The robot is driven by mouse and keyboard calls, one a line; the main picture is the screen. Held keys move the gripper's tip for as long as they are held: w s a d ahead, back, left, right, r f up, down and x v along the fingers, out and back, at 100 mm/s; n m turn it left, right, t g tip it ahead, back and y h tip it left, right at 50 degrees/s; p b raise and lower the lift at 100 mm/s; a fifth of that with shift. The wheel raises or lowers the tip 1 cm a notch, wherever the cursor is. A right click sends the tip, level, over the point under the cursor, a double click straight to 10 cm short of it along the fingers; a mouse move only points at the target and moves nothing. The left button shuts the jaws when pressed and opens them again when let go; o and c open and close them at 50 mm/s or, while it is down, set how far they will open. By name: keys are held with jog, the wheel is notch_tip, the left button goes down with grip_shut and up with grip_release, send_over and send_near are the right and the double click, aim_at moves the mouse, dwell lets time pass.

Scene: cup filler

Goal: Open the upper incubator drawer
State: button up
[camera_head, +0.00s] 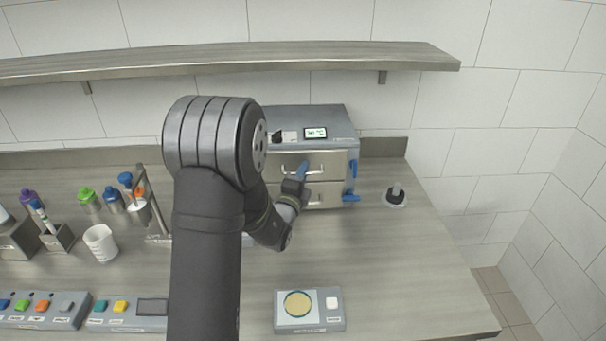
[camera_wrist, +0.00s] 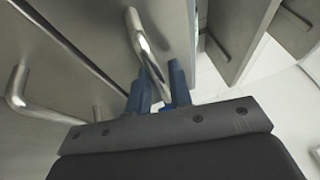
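The grey incubator (camera_head: 340,125) stands against the back wall with two metal drawer fronts. The upper drawer (camera_head: 338,160) has a bar handle (camera_head: 288,170). The lower drawer (camera_head: 335,187) has its own handle (camera_head: 316,203). My gripper (camera_head: 303,170) is at the upper handle. In the wrist view, the blue fingers of my gripper (camera_wrist: 158,92) sit close together on either side of a bar handle (camera_wrist: 146,42), which fills the narrow gap. The other handle (camera_wrist: 17,88) shows at left, apart from the fingers. My arm hides the incubator's left side.
A shelf (camera_head: 230,60) runs above. Bottles (camera_head: 113,202), a white beaker (camera_head: 100,242) and button boxes (camera_head: 45,308) stand at left. A device with a yellow disc (camera_head: 298,304) is in front. A small round stand (camera_head: 395,197) is right.

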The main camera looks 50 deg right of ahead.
grip_shut()
jog(key=shift+s, duration=0.1)
jog(key=s+a, duration=1.2)
jog(key=shift+s+a, duration=0.3)
jog(key=shift+a, duration=0.1)
grip_release()
